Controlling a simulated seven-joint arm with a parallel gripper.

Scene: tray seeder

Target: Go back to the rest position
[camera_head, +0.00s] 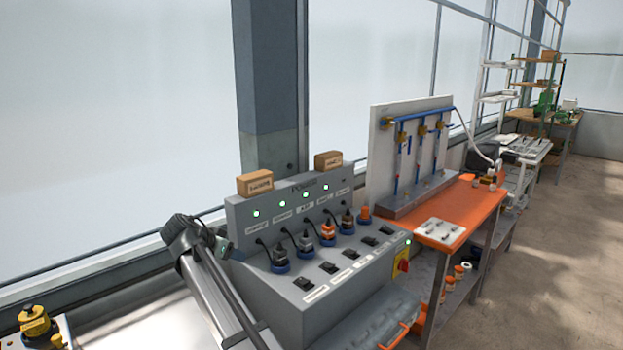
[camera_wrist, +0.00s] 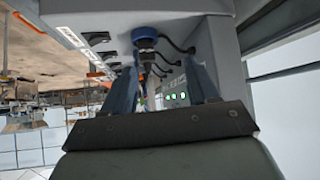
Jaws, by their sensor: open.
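My gripper (camera_head: 220,246) is at the left end of the grey power panel (camera_head: 245,228) in the head view, just beside its left plug. It is small and dark there. In the wrist view the two blue-grey fingers (camera_wrist: 160,68) stand apart. A blue socket with a dark plug (camera_wrist: 146,38) shows beyond and between them, and nothing looks gripped. In the head view the leftmost plug (camera_head: 279,256) sits in a blue socket, with a cable rising to the panel. Whether the fingers touch anything is hard to tell.
Several plugs, including an orange one (camera_head: 328,233), and black switches (camera_head: 329,267) line the panel. Two cardboard boxes (camera_head: 255,183) sit on top. An orange bench (camera_head: 480,205) with a pipe board (camera_head: 380,150) stands right. A yellow-black device (camera_head: 34,321) is at lower left. Floor at right is clear.

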